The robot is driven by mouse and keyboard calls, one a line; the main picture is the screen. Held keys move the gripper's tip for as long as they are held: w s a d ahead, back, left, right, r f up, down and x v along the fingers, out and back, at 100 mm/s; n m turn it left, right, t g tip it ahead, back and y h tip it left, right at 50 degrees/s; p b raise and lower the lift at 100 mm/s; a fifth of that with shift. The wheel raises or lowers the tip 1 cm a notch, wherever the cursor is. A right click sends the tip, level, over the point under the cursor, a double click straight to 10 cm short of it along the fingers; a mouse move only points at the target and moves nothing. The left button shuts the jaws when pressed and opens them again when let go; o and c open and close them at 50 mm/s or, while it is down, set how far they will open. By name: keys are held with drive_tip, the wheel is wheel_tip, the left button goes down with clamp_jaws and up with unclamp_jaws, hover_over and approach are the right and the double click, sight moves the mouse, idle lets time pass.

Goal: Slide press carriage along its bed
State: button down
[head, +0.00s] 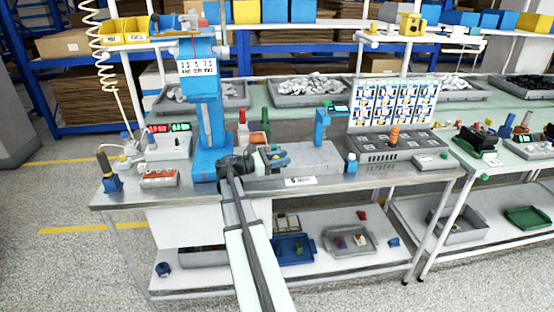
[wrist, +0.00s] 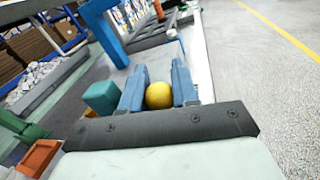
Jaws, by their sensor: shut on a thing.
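My gripper (head: 277,155) is at the workbench, just right of the tall blue press column (head: 207,118). In the wrist view my gripper (wrist: 158,88) has its two blue fingers shut on a yellow ball knob (wrist: 159,96). A teal block (wrist: 102,97) sits just left of the fingers. The knob looks like a handle, but what it joins to below is hidden. A flat grey bed (head: 315,160) extends to the right of my gripper, with a blue arch (head: 331,120) at its far side. I cannot make out the carriage clearly in the head view.
A grey control panel with orange knob (head: 394,136) stands right of the bed. A small white-and-blue bottle (head: 351,163) stands near the bed's right end. Red (head: 243,130) and green (head: 265,124) bottles stand behind my gripper. An orange-topped box (head: 159,178) lies at the left.

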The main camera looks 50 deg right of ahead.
drive_tip(key=s+a+x, duration=0.2)
drive_tip(key=s+x, duration=0.1)
drive_tip(key=x, duration=1.7)
drive_tip(key=shift+s, duration=0.35)
drive_tip(key=shift+d, duration=0.15)
drive_tip(key=c, duration=1.2)
unclamp_jaws()
drive_tip(key=shift+s, duration=0.15)
drive_tip(key=shift+o, duration=0.3)
drive_tip(key=v, duration=1.3)
drive_tip(key=shift+w+a, duration=0.3)
